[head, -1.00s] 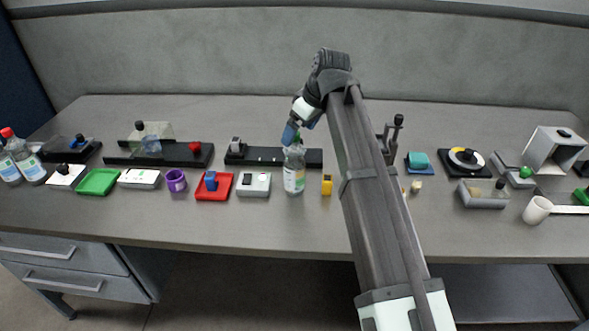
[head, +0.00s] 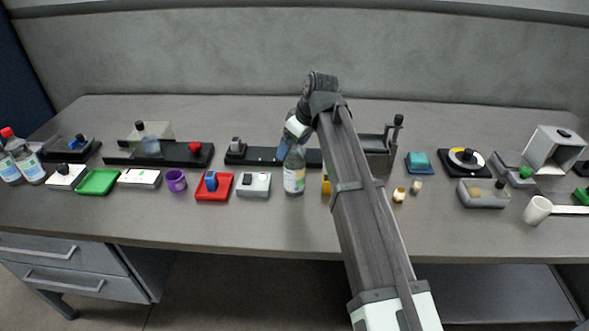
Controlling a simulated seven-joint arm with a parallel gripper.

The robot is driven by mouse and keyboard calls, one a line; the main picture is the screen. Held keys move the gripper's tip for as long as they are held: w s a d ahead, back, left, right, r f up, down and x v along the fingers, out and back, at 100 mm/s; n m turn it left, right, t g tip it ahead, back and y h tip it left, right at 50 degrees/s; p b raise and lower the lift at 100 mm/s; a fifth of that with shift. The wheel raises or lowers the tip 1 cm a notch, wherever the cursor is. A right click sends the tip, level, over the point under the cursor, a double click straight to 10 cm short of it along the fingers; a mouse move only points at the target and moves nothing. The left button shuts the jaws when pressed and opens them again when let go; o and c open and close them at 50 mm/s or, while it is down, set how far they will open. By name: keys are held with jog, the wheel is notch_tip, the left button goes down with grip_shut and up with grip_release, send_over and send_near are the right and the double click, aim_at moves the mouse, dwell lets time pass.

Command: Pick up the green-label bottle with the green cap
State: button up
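A clear bottle (head: 294,178) with a green and white label stands upright near the middle of the desk. My gripper (head: 284,148) is at the height of the bottle's neck, at its upper left. The bottle's cap is not visible, as my gripper and wrist cover that part. The fingers are too small and hidden to tell whether they are open or shut, or whether they touch the bottle.
A grey switch box (head: 254,185) stands left of the bottle, and a yellow block (head: 326,185) is close on its right, partly behind my arm. A black rail (head: 262,156) lies behind. Red-capped bottle (head: 8,168) and blue-labelled bottle (head: 30,168) stand far left.

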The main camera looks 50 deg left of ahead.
grip_shut()
dwell(0.7)
